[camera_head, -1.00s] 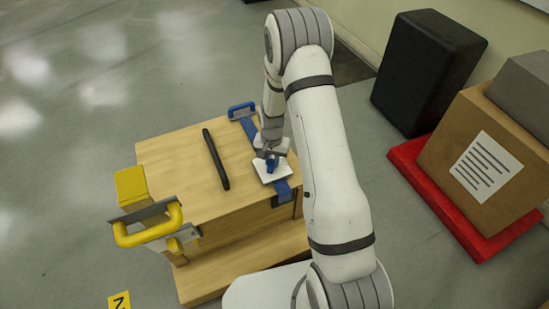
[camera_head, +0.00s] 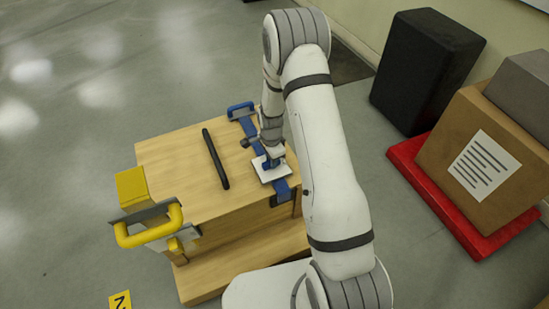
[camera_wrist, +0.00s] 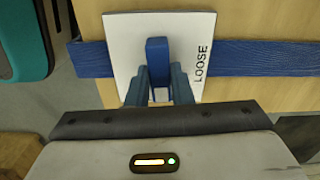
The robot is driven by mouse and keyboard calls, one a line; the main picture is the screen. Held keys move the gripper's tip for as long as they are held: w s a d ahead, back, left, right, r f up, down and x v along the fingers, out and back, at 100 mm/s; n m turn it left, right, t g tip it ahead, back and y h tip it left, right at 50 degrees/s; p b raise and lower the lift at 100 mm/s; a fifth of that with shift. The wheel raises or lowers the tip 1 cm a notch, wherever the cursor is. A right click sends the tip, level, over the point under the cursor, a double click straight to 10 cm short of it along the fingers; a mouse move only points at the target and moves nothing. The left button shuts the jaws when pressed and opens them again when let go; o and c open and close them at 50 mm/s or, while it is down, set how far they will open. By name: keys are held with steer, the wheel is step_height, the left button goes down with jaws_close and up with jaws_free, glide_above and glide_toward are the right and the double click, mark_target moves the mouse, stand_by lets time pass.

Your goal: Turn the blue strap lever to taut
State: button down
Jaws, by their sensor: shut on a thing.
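The blue strap lever (camera_wrist: 157,58) stands on a white plate (camera_wrist: 122,38) marked LOOSE in the wrist view. My gripper (camera_wrist: 159,75) is shut on the lever, one finger on each side of it. In the head view the white plate (camera_head: 279,173) lies on the wooden crate near its right edge, and my gripper (camera_head: 271,163) is over it. The blue strap (camera_wrist: 265,58) runs under the plate.
A red pallet (camera_head: 415,170) with a cardboard box (camera_head: 455,130) stands at right, beside a black case (camera_head: 425,70).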

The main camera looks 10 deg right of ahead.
steer(key=shift+w+a+r+m, duration=0.15)
steer(key=shift+w+m, duration=0.15)
steer(key=shift+m, duration=0.2)
steer(key=c, duration=1.3)
jaws_free()
steer(key=shift+s, duration=0.15)
step_height(320, 180, up, 8)
steer(key=shift+f+p, duration=0.2)
steer(key=shift+p, duration=0.85)
